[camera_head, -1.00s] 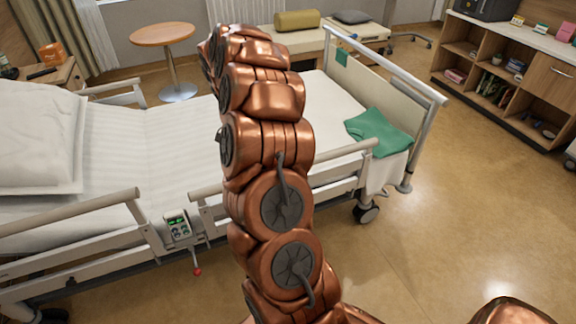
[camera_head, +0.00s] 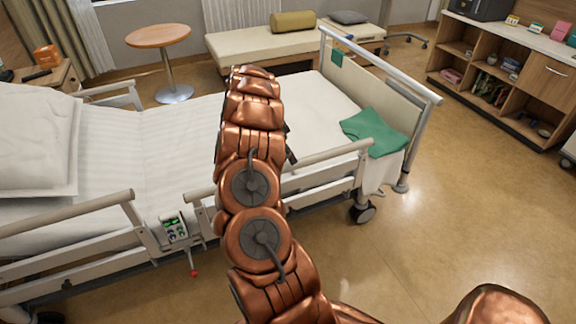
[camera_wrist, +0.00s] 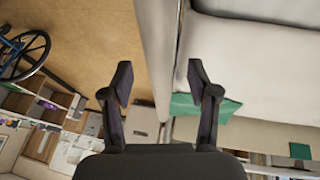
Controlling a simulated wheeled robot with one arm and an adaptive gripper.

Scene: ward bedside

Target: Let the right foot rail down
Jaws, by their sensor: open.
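The bed's near-side foot rail (camera_head: 325,157) has a pale top bar and stands raised, partly hidden behind my arm in the head view. A red knob (camera_head: 194,273) hangs on a short stem below the control panel (camera_head: 175,229), near the rail's head-side end. My gripper (camera_wrist: 160,78) is open and empty in the wrist view. A pale bar, which looks like the rail (camera_wrist: 155,45), runs lengthwise beyond the gap between its fingers. I cannot tell the distance to it. In the head view my gripper is mostly hidden behind my arm.
The near head-side rail (camera_head: 70,212) is also up. A green cloth (camera_head: 374,132) lies at the foot end by the footboard (camera_head: 385,92). Open floor (camera_head: 450,220) lies right of the bed, with a shelf unit (camera_head: 500,75) beyond.

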